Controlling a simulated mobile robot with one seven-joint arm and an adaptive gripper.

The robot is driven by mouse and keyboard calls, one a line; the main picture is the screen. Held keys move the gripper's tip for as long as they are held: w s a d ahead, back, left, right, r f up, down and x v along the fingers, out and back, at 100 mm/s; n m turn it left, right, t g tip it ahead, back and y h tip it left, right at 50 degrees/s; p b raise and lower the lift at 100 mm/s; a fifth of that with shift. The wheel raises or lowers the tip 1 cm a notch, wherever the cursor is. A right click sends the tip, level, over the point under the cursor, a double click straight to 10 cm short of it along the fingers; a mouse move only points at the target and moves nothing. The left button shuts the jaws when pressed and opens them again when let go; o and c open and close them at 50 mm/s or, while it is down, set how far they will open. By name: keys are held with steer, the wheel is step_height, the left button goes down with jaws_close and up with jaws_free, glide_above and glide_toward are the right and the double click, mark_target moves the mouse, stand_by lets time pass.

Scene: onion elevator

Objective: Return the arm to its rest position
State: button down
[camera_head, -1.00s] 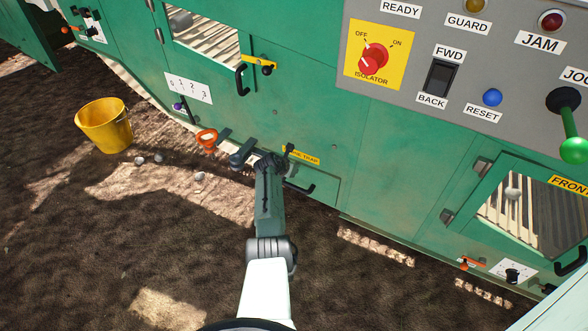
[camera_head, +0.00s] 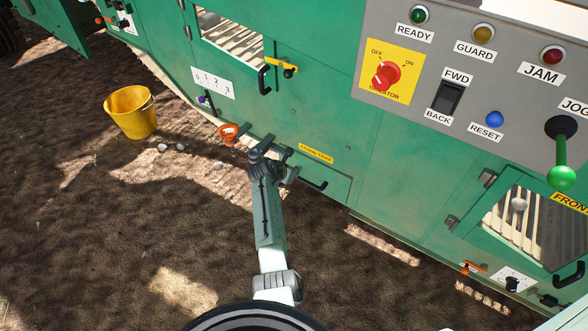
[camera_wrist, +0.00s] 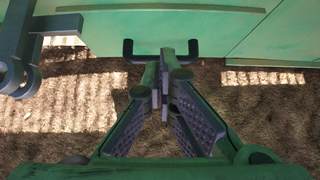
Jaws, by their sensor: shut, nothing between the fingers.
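My arm (camera_head: 268,220) reaches from the bottom of the head view toward the lower side of the green machine. My gripper (camera_wrist: 166,73) is shut and empty in the wrist view, its fingertips together. In the head view the wrist hides the fingertips, and the stone trap handle (camera_head: 313,183) shows just right of the wrist.
The machine's green wall (camera_head: 330,120) stands close ahead. A yellow bucket (camera_head: 131,112) stands on bare soil at left, with several pale onions or stones (camera_head: 180,146) nearby. The grey control panel (camera_head: 430,60) is upper right.

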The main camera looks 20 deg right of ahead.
steer(key=shift+s+a+r, duration=0.15)
steer(key=shift+a+r, duration=0.05)
steer(key=shift+r, duration=0.05)
